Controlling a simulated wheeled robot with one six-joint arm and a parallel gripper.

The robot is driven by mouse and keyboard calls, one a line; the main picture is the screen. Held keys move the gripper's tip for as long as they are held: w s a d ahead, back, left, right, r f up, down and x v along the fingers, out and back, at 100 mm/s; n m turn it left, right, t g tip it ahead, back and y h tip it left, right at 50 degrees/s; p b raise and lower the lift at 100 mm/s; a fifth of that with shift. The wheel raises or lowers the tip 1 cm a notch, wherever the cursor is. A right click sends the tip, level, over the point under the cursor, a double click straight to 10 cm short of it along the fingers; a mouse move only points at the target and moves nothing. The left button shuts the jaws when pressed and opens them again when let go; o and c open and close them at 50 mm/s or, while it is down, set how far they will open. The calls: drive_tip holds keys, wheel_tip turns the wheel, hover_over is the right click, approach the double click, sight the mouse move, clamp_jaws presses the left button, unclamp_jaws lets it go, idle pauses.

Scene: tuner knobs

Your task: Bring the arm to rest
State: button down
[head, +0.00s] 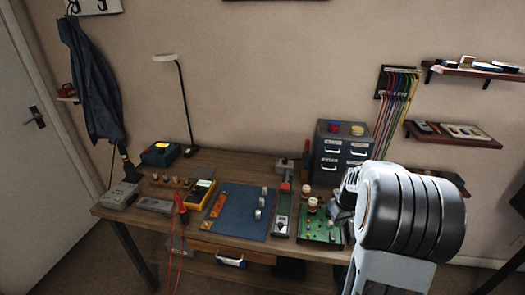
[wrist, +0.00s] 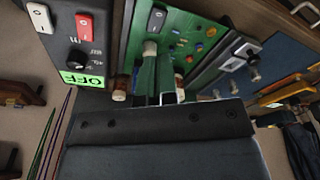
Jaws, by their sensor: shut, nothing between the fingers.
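My arm shows large at the right of the head view, its pale, dark-ringed link in front of the bench's right end. My gripper shows in the wrist view (wrist: 167,98), its narrow fingers together with nothing between them. They point toward a green panel (wrist: 205,25) with several small coloured knobs, and a gap to it cannot be judged. The same green board (head: 320,229) stands on the bench in the head view, just left of my arm. My fingertips are not clear in the head view.
The wooden bench (head: 215,160) holds a blue mat (head: 238,214), a yellow meter (head: 200,194) and a grey drawer cabinet (head: 338,147). A desk lamp (head: 181,95) stands at the back. Shelves (head: 453,136) and hanging cables (head: 396,100) are on the wall. An OFF label (wrist: 83,79) shows in the wrist view.

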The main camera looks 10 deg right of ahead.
drive_tip(key=shift+s+m, duration=0.1)
drive_tip(key=shift+m, duration=0.2)
drive_tip(key=s+a+r+t, duration=0.1)
drive_tip(key=s+a+r, duration=0.4)
drive_tip(key=a, duration=0.5)
drive_tip(key=s+a+r+t, duration=0.1)
drive_tip(key=s+a+r, duration=0.3)
drive_tip(key=s+a, duration=0.3)
drive_tip(key=a, duration=0.3)
drive_tip(key=shift+s+r, duration=0.3)
drive_tip(key=shift+r, duration=0.1)
drive_tip(key=shift+s+d, duration=0.1)
drive_tip(key=shift+a, duration=0.2)
